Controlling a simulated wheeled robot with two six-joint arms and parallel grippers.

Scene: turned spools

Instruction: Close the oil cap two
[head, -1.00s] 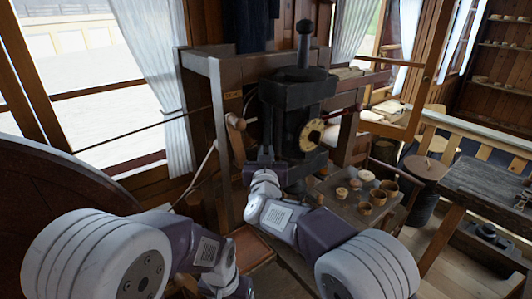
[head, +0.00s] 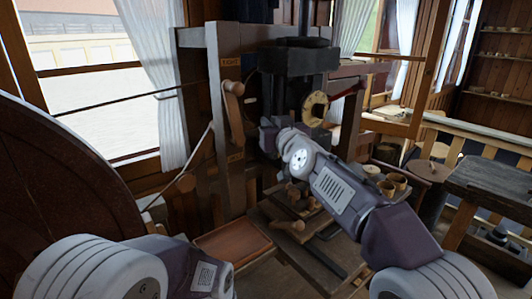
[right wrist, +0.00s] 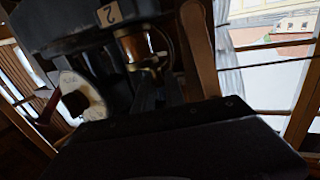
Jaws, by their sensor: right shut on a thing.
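In the right wrist view, a brass oil cup (right wrist: 135,48) sits under the dark machine head, beside a plate marked 2 (right wrist: 109,14). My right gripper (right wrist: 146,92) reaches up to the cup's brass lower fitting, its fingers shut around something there. The fingers and shadow hide most of what they hold; it appears to be the cap of oil cup two. In the head view my right gripper (head: 268,134) is against the front of the black machine (head: 290,62), partly hidden by its own wrist. My left arm shows at the lower left, but its gripper is out of view.
A pale round flange (head: 315,107) juts from the machine close right of my right gripper. A wooden post with a handle (head: 234,88) stands to the left. A large dark wheel (head: 60,165) fills the left.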

